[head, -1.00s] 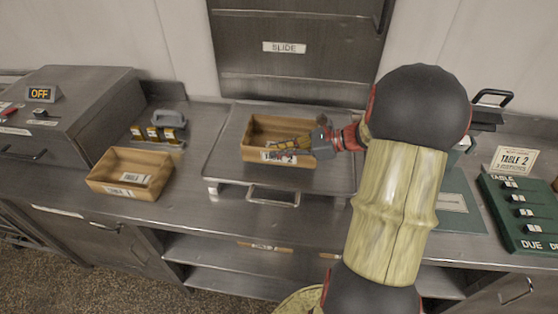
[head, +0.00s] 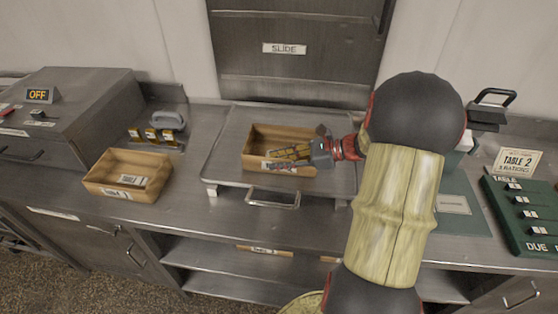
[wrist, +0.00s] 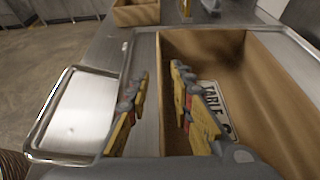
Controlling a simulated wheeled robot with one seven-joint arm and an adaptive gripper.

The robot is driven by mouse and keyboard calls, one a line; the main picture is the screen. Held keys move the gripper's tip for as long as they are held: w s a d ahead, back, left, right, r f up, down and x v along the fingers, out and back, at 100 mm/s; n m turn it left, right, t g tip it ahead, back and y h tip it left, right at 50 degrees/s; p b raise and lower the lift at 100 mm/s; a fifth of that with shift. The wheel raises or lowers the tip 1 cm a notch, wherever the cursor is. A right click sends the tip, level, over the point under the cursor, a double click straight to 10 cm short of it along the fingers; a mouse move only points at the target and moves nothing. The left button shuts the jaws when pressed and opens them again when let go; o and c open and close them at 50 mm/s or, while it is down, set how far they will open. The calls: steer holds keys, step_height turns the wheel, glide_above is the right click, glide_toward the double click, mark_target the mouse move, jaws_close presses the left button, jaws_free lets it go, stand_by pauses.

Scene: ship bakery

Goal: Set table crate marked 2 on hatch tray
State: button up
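The table crate marked 2 (head: 285,132) is a light wooden open box. It sits level on the metal hatch tray (head: 228,148), in front of the slide hatch. My gripper (head: 283,158) is at the crate's front wall and partly covers its label. In the wrist view, my gripper (wrist: 160,72) has its fingers apart, one outside and one inside the wall of the crate (wrist: 265,95), with gaps visible. A card reading TABLE lies inside; its number is partly hidden by a finger.
A similar crate marked 1 (head: 165,163) stands on the counter to the left. The tray's front handle (head: 272,197) sticks out. A grey box marked OFF (head: 85,95) is far left. A table 2 sign (head: 516,162) and a green panel (head: 520,215) are at right.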

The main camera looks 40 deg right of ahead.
steer(key=shift+r, duration=0.1)
steer(key=shift+s+d+r, duration=0.15)
steer(key=shift+d+r, duration=0.05)
steer(key=p+v, duration=0.4)
steer(key=v, duration=0.7)
steer(key=a+r+n+g, duration=0.1)
steer(key=a+n+g, duration=0.1)
steer(key=a, duration=0.4)
steer(key=a+r+n+g+h, duration=0.1)
steer(key=a+n+g, duration=0.1)
steer(key=a+n, duration=0.3)
steer(key=s+a+r+n+g+h, duration=0.1)
steer(key=a+n+g, duration=0.1)
steer(key=a, duration=0.5)
steer(key=shift+a+r+n+g, duration=0.1)
steer(key=shift+n+g, duration=0.1)
steer(key=shift+n, duration=0.25)
steer(key=shift+a+r+n+g, duration=0.1)
steer(key=shift+r+n+g, duration=0.1)
steer(key=shift+n, duration=0.25)
steer(key=s+a+r+n+t+h, duration=0.1)
steer(key=s+a+r+n+h, duration=0.1)
steer(key=n, duration=0.6)
steer(key=s+a+r+n+t+h, duration=0.1)
steer(key=s+a+r+n+h, duration=0.2)
steer(key=s+a+n, duration=0.3)
steer(key=a+n+h, duration=0.1)
steer(key=a+n, duration=0.2)
steer(key=shift+r+h, duration=0.35)
steer(key=shift+h, duration=0.05)
